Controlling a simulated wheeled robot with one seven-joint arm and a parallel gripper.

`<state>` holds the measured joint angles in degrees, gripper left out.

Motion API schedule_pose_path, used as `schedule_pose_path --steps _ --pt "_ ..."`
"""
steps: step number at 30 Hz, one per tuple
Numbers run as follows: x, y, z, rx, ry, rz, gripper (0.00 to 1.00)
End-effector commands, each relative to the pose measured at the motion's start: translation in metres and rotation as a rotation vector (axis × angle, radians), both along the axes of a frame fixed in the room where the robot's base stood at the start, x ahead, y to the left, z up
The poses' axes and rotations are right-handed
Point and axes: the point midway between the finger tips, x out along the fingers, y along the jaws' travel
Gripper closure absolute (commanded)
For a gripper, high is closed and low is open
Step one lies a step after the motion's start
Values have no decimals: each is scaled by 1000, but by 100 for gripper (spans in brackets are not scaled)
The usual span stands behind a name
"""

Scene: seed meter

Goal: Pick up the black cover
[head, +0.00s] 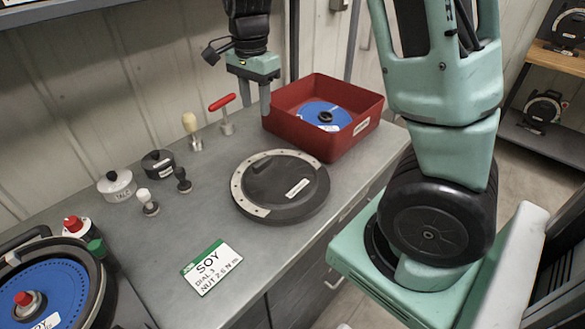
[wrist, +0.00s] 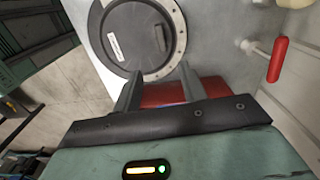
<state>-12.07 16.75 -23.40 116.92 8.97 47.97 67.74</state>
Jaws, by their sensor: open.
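The black cover (head: 286,185) is a round dark disc with a pale metal rim along one side and a white label. It lies flat on the grey bench, in front of the red bin. My gripper (head: 250,97) is open and empty, above the bench beside the red bin's left edge. In the wrist view my gripper (wrist: 158,80) has its two fingers apart, pointing toward the cover's near edge, not around it.
The red bin (head: 346,136) holds a blue disc (head: 326,114). A red-handled tool (head: 224,110) and a wooden-handled tool (head: 191,130) stand left. Weights, knobs, a SOY card (head: 211,267) and a seed meter (head: 45,290) occupy the bench's left and front.

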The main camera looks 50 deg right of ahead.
Motion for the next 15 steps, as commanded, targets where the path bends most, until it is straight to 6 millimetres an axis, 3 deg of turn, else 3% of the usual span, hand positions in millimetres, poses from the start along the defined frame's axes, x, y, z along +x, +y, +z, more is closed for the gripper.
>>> schedule_pose_path --steps 5,15 --pt "-1 -3 -23 -2 7 -19 58" --pt "-1 -3 -93 -2 7 -15 58"
